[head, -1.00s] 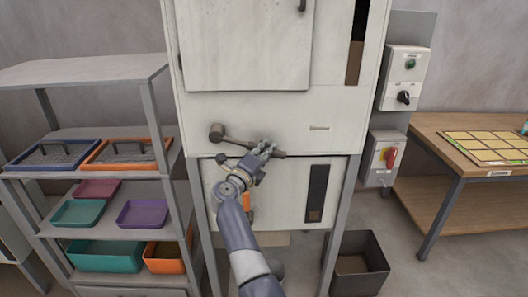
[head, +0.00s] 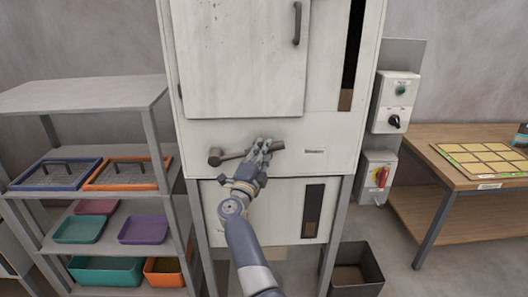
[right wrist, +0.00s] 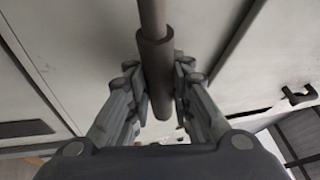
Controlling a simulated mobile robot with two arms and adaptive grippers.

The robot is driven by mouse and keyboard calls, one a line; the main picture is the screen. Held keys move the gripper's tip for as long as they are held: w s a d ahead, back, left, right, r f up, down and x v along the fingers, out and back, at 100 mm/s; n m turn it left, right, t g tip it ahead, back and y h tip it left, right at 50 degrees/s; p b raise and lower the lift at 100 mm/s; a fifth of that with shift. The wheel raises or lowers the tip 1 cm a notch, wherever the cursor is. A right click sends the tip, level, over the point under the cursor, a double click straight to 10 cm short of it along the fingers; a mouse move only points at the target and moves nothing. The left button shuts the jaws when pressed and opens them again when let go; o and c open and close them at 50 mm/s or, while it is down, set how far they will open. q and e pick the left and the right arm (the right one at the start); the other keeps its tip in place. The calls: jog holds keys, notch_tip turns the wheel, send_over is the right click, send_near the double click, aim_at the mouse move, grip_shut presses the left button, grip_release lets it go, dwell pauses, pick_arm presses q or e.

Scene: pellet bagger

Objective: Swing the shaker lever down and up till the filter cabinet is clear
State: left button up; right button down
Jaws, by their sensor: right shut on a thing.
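The filter cabinet (head: 240,132) is a tall off-white box on grey legs in the middle of the head view. The shaker lever (head: 232,156) is a dark bar on a round pivot on its front, tilted slightly up to the right. My right gripper (head: 262,147) is shut on the lever's grip near its right end. In the right wrist view both fingers close around the dark grip (right wrist: 157,75). The upper window (head: 352,55) shows a little brown at its bottom, dark above. The lower window (head: 313,210) also shows brown at its bottom. My left gripper is out of view.
A shelf with trays (head: 84,230) stands at left. Switch boxes (head: 397,95) are on a panel at right, beside a wooden table (head: 440,205). A dark bin (head: 357,268) stands on the floor below the cabinet's right side.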

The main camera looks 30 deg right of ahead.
jog(key=shift+r, duration=0.15)
jog(key=c, duration=1.4)
grip_release()
